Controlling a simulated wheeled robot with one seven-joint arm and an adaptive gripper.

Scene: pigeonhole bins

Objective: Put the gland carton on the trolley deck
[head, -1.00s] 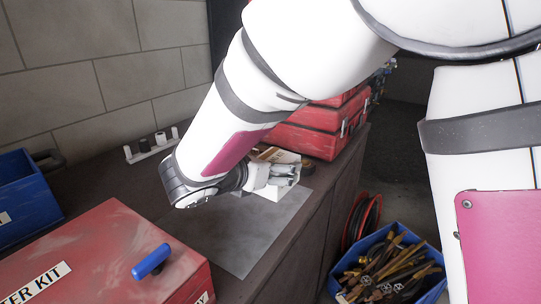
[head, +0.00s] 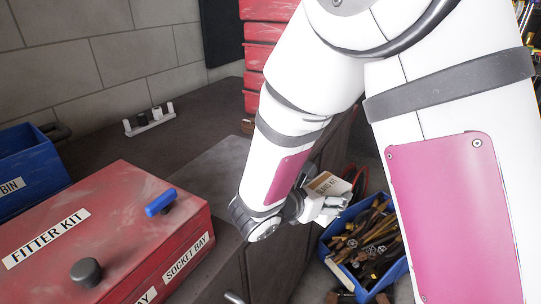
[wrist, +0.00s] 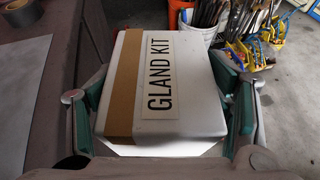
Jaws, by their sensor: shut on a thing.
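The gland carton (wrist: 195,85) is a white box with a brown band and a "GLAND KIT" label. It fills the middle of the wrist view, and its top also shows in the head view (head: 327,183). My gripper (wrist: 163,118) is shut on it, with green pads at its left and right sides. In the head view my gripper (head: 322,208) holds the carton off the bench's right edge, near a blue tool bin. My arm hides part of the bench. I cannot make out a trolley deck in either view.
The dark bench (head: 105,150) carries a red fitter kit case (head: 120,215), a blue bin (head: 25,175) and stacked red cases (head: 262,50). A blue bin of tools (head: 397,272) stands right of the bench. The wrist view shows a white bucket (wrist: 198,32) and tool caddies beyond the carton.

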